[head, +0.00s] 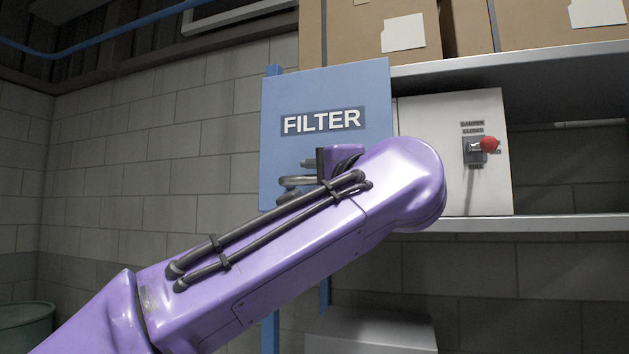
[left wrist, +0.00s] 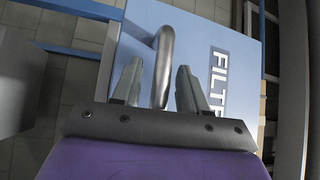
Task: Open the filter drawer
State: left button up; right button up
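The filter drawer has a blue front (head: 350,88) with a white FILTER label, left of a white panel on the shelf. Its grey bar handle (head: 290,182) is partly hidden by my left arm. In the left wrist view the curved handle (left wrist: 164,50) stands out from the blue front (left wrist: 196,28) and runs down between the two fingers of my left gripper (left wrist: 158,68). The fingers are apart, with a visible gap on each side of the bar. My right gripper is not in view.
A white panel (head: 455,115) with a red-knobbed damper lever (head: 489,144) is right of the drawer. Cardboard boxes (head: 385,30) stand on the shelf above. A pale block (head: 370,330) is below.

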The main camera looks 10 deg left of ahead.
pick_arm(q)
jog(key=b+v, duration=0.3)
jog(key=v, duration=0.7)
jog(key=shift+s+b, duration=0.2)
jog(key=shift+b, duration=0.15)
jog(key=shift+d, duration=0.15)
